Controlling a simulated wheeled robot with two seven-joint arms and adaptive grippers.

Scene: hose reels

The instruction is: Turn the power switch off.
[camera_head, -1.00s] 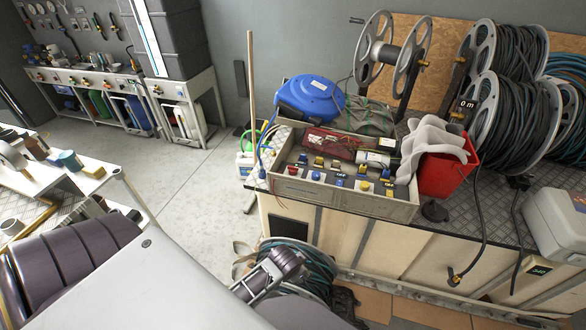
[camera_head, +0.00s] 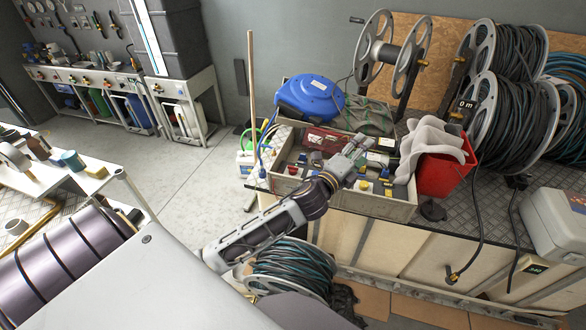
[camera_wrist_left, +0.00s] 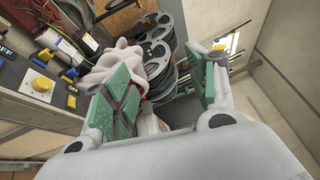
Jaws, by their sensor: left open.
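A grey open box (camera_head: 385,207) on the bench holds a panel with several red, blue and yellow switches. In the left wrist view a yellow switch (camera_wrist_left: 41,83) sits on a dark panel at the left, near blue switches (camera_wrist_left: 70,74) and OFF labels. I cannot tell which one is the power switch. My left gripper (camera_head: 356,148) is over the box and hides part of the panel. In the wrist view its green-padded fingers (camera_wrist_left: 165,90) are apart with nothing between them. My right gripper is not in view.
A grey cloth (camera_head: 430,140) hangs over a red bucket (camera_head: 446,176) just right of the box. A blue reel (camera_head: 312,97) stands behind it. Large hose reels (camera_head: 510,110) stand at the right. A coiled hose (camera_head: 292,265) lies below the bench under my arm.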

